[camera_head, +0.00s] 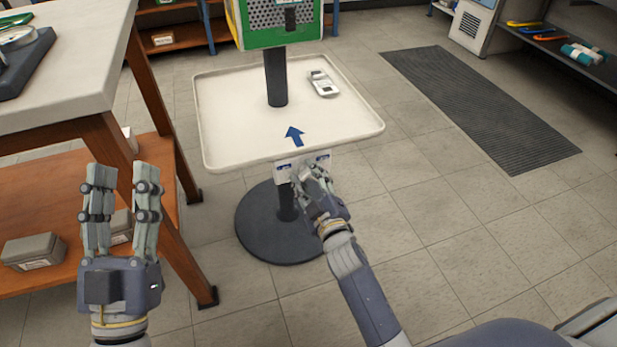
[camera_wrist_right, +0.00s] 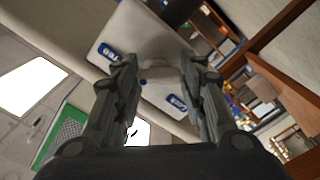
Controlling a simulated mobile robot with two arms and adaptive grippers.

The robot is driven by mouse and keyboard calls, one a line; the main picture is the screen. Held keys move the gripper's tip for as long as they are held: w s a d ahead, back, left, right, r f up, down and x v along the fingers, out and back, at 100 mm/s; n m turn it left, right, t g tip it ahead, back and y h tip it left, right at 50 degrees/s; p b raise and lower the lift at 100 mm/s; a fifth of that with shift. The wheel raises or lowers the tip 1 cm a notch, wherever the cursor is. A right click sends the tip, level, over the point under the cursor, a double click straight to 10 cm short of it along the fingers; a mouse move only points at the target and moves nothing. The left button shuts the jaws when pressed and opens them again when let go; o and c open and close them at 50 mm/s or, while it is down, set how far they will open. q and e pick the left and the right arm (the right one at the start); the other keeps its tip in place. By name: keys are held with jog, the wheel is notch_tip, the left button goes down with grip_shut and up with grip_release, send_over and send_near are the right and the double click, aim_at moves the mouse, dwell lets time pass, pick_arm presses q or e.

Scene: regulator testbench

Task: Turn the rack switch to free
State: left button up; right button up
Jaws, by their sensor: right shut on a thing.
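The rack switch (camera_wrist_right: 163,76) is a grey knob on a pale plate (camera_wrist_right: 140,40) with a blue label on each side of it. In the head view this plate (camera_head: 284,170) sits under the front edge of the white tray. My right gripper (camera_head: 308,176) is at the plate and covers most of the switch. In the right wrist view its fingers (camera_wrist_right: 165,68) stand on both sides of the knob, shut on it. My left gripper (camera_head: 124,180) is open and empty, pointing up at the left.
The white tray (camera_head: 225,125) has a blue arrow (camera_head: 295,135) and a small handheld device (camera_head: 323,83) on it. A green-framed unit (camera_head: 281,20) stands above on a dark post. A workbench (camera_head: 75,70) with an orange lower shelf is at the left.

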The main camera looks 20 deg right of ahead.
jog(key=o, duration=1.1)
jog(key=shift+c, duration=0.2)
jog(key=s, duration=1.2)
jog(key=shift+d, duration=0.25)
